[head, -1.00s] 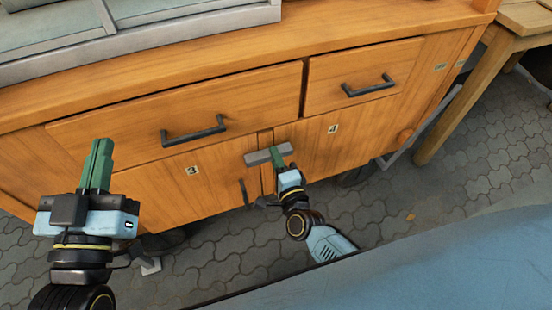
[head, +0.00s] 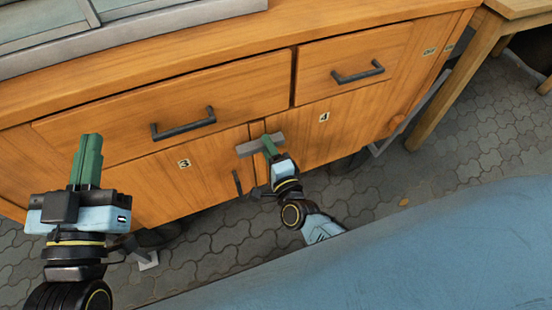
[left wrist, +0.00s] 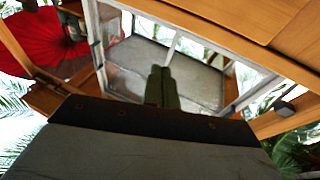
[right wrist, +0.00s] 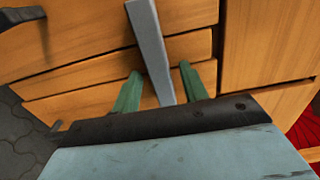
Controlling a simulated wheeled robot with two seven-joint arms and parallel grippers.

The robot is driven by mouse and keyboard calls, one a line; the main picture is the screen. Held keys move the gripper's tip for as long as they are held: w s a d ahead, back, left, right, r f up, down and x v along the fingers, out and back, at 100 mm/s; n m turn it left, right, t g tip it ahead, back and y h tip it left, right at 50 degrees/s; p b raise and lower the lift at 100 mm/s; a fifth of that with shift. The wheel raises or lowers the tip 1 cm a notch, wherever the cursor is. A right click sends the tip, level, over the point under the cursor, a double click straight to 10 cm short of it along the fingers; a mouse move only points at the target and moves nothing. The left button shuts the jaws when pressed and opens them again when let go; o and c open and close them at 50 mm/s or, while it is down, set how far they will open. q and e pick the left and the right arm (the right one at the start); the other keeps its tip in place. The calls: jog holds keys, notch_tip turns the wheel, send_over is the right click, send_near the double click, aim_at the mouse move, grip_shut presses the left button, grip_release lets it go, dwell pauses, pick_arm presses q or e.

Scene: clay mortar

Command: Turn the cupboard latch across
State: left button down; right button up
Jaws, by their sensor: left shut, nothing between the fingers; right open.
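The cupboard latch (head: 247,149) is a grey bar at the top of the seam between the doors marked 3 and 4. In the head view it lies roughly level across the seam. My right gripper (head: 269,146) is at its right part, with green fingers. In the right wrist view the latch (right wrist: 150,45) runs between the two spread, open fingers; I cannot tell whether either touches it. My left gripper (head: 88,150) is shut and empty, held up left of the latch, in front of the cupboard. Its closed fingers also show in the left wrist view (left wrist: 161,88).
A wide drawer with a dark handle (head: 183,125) and a smaller drawer with a handle (head: 358,73) sit above the doors. A dark door handle (head: 237,183) hangs below the latch. A wooden table (head: 455,85) stands at the right. Paving (head: 480,125) is open there.

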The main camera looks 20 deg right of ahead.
pick_arm(q)
jog(key=s+a+f+g+y+p, duration=0.1)
jog(key=f+g, duration=0.3)
jog(key=f, duration=0.2)
jog(key=s+a+f+g+y+p, duration=0.2)
jog(key=f+g, duration=0.3)
jog(key=f, duration=0.2)
jog(key=shift+s+a, duration=0.2)
jog(key=shift+a, duration=0.05)
pick_arm(e)
jog(key=s, duration=1.3)
jog(key=shift+d, duration=0.25)
pick_arm(q)
jog(key=shift+f, duration=0.1)
pick_arm(e)
jog(key=shift+s, duration=0.15)
